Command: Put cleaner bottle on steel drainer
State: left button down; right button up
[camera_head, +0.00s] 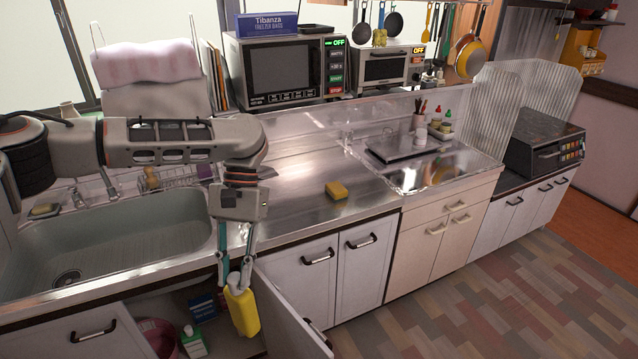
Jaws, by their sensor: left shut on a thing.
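My left gripper (235,283) points down in front of the counter and is shut on the top of a yellow cleaner bottle (243,313). The bottle hangs slightly tilted at the open cabinet under the sink, below the counter's front edge. The steel drainer (290,165) is the shiny flat counter surface right of the sink, above and behind the bottle. A yellow sponge (337,190) lies on it. My left arm hides part of the sink's back edge. My right gripper is out of view.
An open cabinet door (288,318) stands just right of the bottle. The sink (120,235) is left. The steel around the sponge is clear.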

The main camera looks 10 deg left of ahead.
aim_at(286, 209)
jog(key=j+z, duration=0.4)
jog(key=j, duration=0.25)
jog(key=j+z, duration=0.4)
jog(key=j, duration=0.25)
jog(key=j+z, duration=0.45)
jog(key=j, duration=0.2)
jog(key=j+z, duration=0.4)
jog(key=j, duration=0.3)
